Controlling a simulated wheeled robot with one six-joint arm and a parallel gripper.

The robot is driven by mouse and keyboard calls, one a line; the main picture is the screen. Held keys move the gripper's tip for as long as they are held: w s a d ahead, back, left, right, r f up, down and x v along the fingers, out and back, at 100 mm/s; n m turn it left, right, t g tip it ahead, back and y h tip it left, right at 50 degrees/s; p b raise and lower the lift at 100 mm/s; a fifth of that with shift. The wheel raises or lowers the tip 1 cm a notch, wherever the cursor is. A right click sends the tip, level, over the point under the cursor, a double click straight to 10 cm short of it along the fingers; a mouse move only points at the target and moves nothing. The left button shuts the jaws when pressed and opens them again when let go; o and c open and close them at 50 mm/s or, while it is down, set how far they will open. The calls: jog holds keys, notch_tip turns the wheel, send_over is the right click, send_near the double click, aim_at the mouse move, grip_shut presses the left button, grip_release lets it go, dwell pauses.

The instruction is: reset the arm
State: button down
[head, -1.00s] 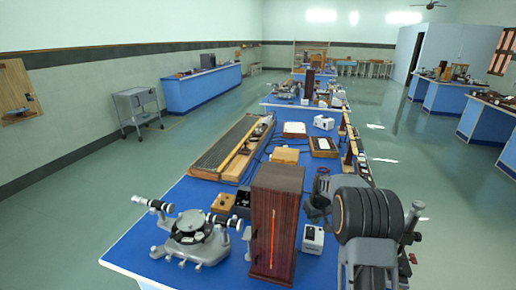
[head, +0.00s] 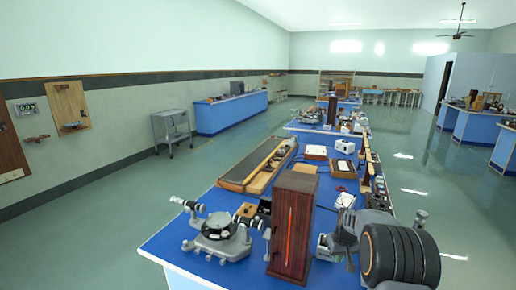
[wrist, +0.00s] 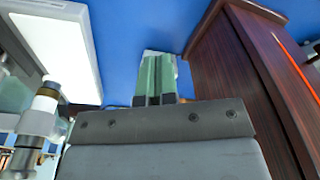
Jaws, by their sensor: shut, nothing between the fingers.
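My gripper (wrist: 156,78) shows in the wrist view with its two greenish fingers side by side, shut with nothing between them. In that view a dark wooden box (wrist: 235,75) with a glowing red slit stands close on the right. In the head view my arm is at the lower right, its gripper (head: 345,245) pointing down near the right side of the same wooden box (head: 292,225). The grey spectrometer (head: 218,238) stands on the blue bench left of the box. Whether the fingers touch anything is not clear.
The blue bench (head: 180,240) runs away from me with a long wooden apparatus (head: 258,165), white boxes and small instruments on it. A grey trolley (head: 171,128) stands by the left wall. Floor on the left (head: 80,230) is clear.

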jog(key=s+a+r+t, duration=0.1)
jog(key=s+a+r, duration=0.2)
jog(key=s, duration=0.6)
jog(key=s+a+r+t, duration=0.1)
jog(key=s+a+r, duration=0.3)
jog(key=s+r, duration=0.3)
jog(key=s+a+r+t, duration=0.1)
jog(key=s+a+r, duration=0.3)
jog(key=s, duration=0.7)
jog(key=shift+a+r+m, duration=0.15)
jog(key=shift+r+m, duration=0.25)
jog(key=shift+r, duration=0.5)
jog(key=shift+s, duration=0.1)
